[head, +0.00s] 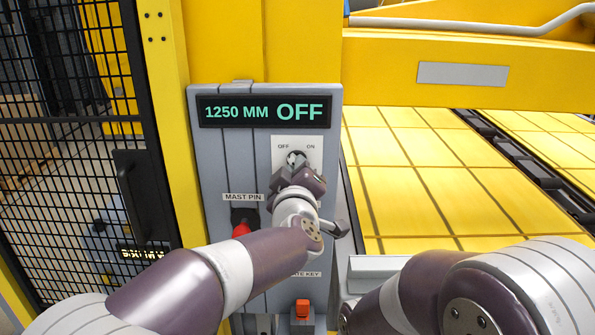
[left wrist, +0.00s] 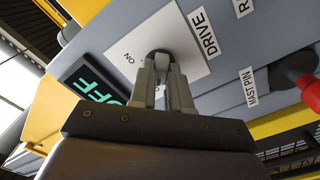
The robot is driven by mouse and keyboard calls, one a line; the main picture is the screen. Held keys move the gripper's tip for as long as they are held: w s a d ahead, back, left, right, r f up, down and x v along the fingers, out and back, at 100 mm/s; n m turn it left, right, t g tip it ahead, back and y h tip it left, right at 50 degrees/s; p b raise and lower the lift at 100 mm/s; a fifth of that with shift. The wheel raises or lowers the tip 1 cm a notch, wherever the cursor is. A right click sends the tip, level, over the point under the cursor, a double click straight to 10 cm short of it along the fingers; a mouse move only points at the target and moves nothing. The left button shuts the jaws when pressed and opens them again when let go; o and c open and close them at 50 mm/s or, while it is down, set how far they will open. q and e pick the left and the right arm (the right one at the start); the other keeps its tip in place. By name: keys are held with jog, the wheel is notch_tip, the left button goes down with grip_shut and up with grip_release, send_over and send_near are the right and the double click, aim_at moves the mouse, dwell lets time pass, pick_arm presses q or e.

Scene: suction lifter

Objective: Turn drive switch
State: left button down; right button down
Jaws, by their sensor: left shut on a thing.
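The drive switch (head: 295,155) sits on a white plate (head: 313,145) marked OFF at left and ON at right, on the grey control panel. My left gripper (head: 297,168) is shut on its knob and covers most of it, so which mark it points to is hard to tell. The left wrist view shows both fingers (left wrist: 166,82) around the knob (left wrist: 160,56), beside the DRIVE label (left wrist: 204,32). The display (head: 265,111) above reads 1250 MM OFF. My right arm shows at the lower right, but its gripper does not.
A red handle (head: 241,230) is under the MAST PIN label (head: 243,197), left of my left arm. An orange part (head: 302,309) is low on the panel. A black mesh fence (head: 75,120) stands at left. A yellow tiled surface (head: 425,185) lies at right.

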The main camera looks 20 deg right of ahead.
pick_arm(q)
jog(key=c, duration=1.1)
grip_release()
jog(key=shift+s, duration=0.1)
jog(key=b+v, duration=0.3)
jog(key=v, duration=0.9)
jog(key=shift+s+a+r, duration=0.1)
jog(key=shift+s+a, duration=0.05)
jog(key=shift+s, duration=0.15)
